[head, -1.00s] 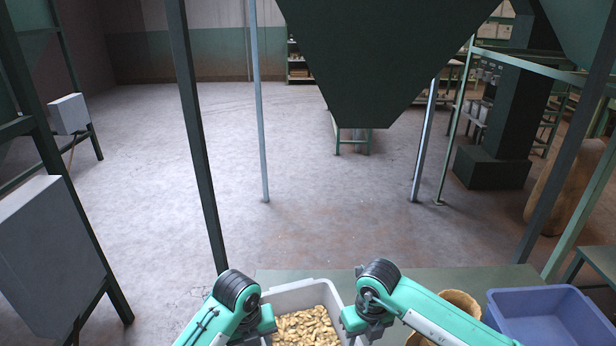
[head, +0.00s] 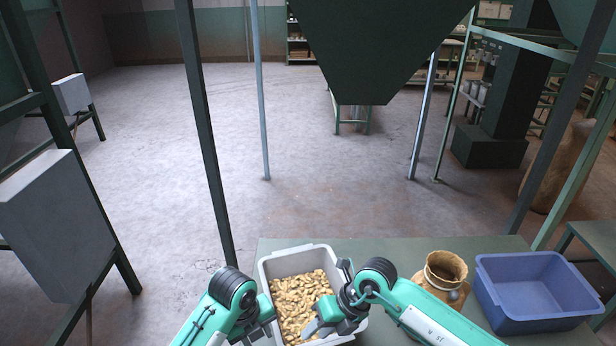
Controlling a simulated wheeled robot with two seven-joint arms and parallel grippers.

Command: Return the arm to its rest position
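My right arm comes in from the right, and its gripper (head: 322,316) is over the right side of a grey bin (head: 264,268) full of light brown nuts (head: 298,292). Its fingers are small and partly hidden by the wrist, so I cannot tell whether they are open or shut. No held object is clear there. My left arm comes in from the left, with its dark wrist end (head: 262,328) beside the bin's left front side. The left fingers are not clearly visible.
The green table (head: 400,250) carries a brown woven-looking pot (head: 446,272) and an empty blue crate (head: 538,290) right of the bin. A dark hopper (head: 375,45) hangs beyond the table. A green post (head: 205,140) stands left of the table, with a grey box (head: 55,225) farther left.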

